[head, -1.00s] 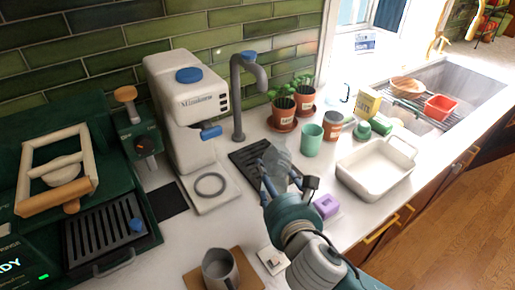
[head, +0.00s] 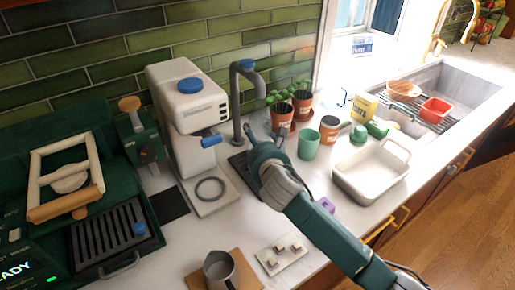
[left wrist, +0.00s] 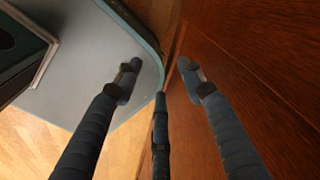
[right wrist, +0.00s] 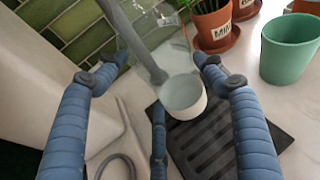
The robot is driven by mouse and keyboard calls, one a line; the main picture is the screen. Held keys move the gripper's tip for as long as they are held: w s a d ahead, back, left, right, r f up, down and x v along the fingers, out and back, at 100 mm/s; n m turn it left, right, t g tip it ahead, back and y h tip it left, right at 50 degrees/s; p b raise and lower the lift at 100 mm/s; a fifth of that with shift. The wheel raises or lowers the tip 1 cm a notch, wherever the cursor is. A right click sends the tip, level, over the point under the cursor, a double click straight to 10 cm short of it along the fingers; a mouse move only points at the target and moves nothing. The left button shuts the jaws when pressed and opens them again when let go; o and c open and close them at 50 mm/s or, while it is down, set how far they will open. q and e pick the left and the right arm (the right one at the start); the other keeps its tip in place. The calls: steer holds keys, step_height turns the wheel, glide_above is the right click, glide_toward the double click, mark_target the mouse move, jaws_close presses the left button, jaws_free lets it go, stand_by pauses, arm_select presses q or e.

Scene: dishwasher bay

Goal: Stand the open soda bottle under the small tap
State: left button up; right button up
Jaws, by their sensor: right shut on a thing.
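The small tap (head: 236,105) is a grey gooseneck with a blue knob, standing right of the white coffee machine. A black slotted drip tray (head: 240,166) lies at its foot. My right gripper (head: 258,150) is in front of the tap, above the tray; its hand hides the bottle in the head view. In the right wrist view, my right gripper (right wrist: 157,70) is shut on the clear soda bottle (right wrist: 185,95), whose pale round end shows over the tray. I cannot tell whether it touches the tray. My left gripper (left wrist: 160,80) is open and empty beside wooden cabinet fronts.
The coffee machine (head: 187,120) stands close left of the tap. Potted plants (head: 302,104), a green cup (head: 308,145) and a white baking dish (head: 368,180) are to the right. A grey jug (head: 220,270) and a white tile (head: 281,255) are at the front.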

step_height(320, 180, down, 3)
steer(key=shift+r, duration=0.1)
steer(key=shift+f, duration=0.25)
arm_select(q)
steer(key=shift+s+r, duration=0.2)
steer(key=shift+s, duration=0.05)
arm_select(e)
steer(key=shift+s, duration=0.1)
arm_select(q)
steer(key=shift+s, duration=0.1)
arm_select(e)
steer(key=o, duration=1.6)
steer(key=shift+f, duration=0.15)
arm_select(q)
steer(key=shift+f+b, duration=0.3)
steer(key=shift+f, duration=0.15)
arm_select(e)
steer(key=v, duration=1.2)
steer(key=shift+s, duration=0.1)
